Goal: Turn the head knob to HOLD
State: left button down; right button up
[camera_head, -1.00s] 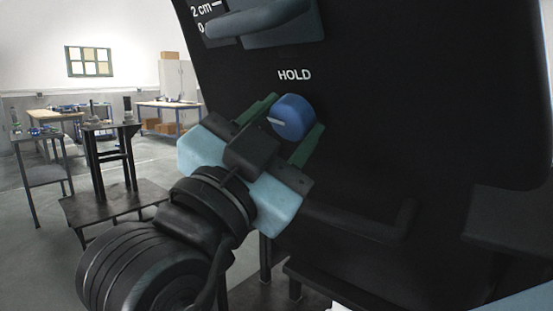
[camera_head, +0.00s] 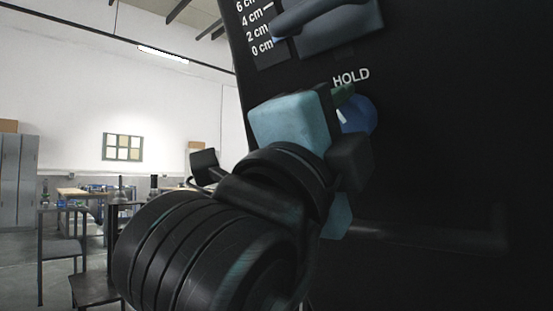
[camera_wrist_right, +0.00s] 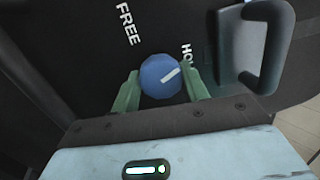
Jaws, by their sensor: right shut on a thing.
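The blue head knob (camera_head: 358,116) sits on the black panel just below the HOLD label (camera_head: 351,77), partly hidden by my right gripper. In the right wrist view the round knob (camera_wrist_right: 161,76) is between my two green fingers. Its white line points up and right, towards the partly covered HOLD label (camera_wrist_right: 187,56). The FREE label (camera_wrist_right: 129,25) is up and left of the knob. My right gripper (camera_wrist_right: 161,88) is shut on the knob; in the head view the gripper (camera_head: 350,110) is rolled over steeply. My left gripper is not in view.
A grey handle (camera_head: 325,22) beside a cm scale (camera_head: 258,30) is above the knob. A dark bar (camera_head: 430,236) runs along the lower panel. In the right wrist view a handle (camera_wrist_right: 272,45) is close to the right finger. Tables and lockers stand far left.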

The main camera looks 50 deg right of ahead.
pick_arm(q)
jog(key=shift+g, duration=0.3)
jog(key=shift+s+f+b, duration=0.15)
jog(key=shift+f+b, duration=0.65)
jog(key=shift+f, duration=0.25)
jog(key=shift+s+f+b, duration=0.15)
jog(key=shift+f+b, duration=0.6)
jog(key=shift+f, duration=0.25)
pick_arm(e)
jog(key=shift+w+m+g, duration=0.1)
jog(key=shift+m+g, duration=0.3)
jog(key=shift+m, duration=2.3)
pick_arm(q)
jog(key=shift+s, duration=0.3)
pick_arm(e)
jog(key=shift+r, duration=0.1)
jog(key=o, duration=1)
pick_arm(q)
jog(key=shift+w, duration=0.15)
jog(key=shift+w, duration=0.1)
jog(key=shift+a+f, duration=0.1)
pick_arm(e)
jog(key=shift+f, duration=0.2)
